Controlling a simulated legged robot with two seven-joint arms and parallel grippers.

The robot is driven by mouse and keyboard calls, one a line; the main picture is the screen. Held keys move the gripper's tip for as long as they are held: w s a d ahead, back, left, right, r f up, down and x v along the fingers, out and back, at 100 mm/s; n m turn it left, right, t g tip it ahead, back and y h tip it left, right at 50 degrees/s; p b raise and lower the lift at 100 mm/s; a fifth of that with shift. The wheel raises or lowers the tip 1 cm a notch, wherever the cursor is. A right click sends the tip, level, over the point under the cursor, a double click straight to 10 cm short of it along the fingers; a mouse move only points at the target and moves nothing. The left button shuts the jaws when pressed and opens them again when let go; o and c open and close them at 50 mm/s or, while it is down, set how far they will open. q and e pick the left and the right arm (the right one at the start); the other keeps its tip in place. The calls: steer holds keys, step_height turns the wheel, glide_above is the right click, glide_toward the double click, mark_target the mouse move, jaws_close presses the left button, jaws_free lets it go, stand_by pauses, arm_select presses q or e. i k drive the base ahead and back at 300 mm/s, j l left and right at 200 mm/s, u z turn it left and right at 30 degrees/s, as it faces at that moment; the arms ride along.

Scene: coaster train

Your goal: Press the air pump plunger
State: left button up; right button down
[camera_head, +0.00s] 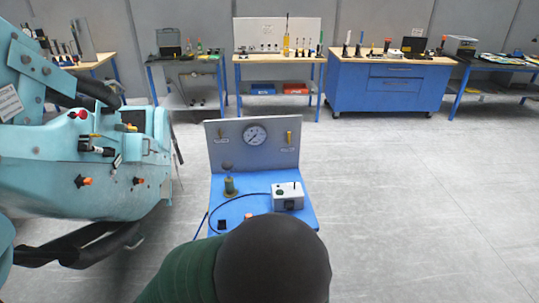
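A small pump (230,186) with a green-yellow body stands on the left part of a blue bench (305,213). Its plunger has a dark round knob (227,167) that stands up above the body. A dark hose runs across the bench between the pump side and a white box (288,196). Neither of my grippers shows in the head view. A large dark rounded shape with a green part at the bottom centre hides the front of the bench.
A grey panel with a round gauge (255,135) stands behind the pump. Turquoise machinery (90,165) fills the left side. Tables with tools and a blue cabinet (385,90) line the back wall. The grey floor at right is clear.

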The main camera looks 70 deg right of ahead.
mark_target(227, 166)
steer(key=l+z, duration=0.1)
steer(key=z, duration=0.5)
steer(key=i+l, duration=0.2)
steer(key=l, duration=0.2)
steer(key=i+l, duration=0.25)
steer(key=l, duration=0.2)
steer(key=i+l, duration=0.2)
steer(key=l, duration=0.2)
steer(key=i+l, duration=0.2)
steer(key=l, duration=0.2)
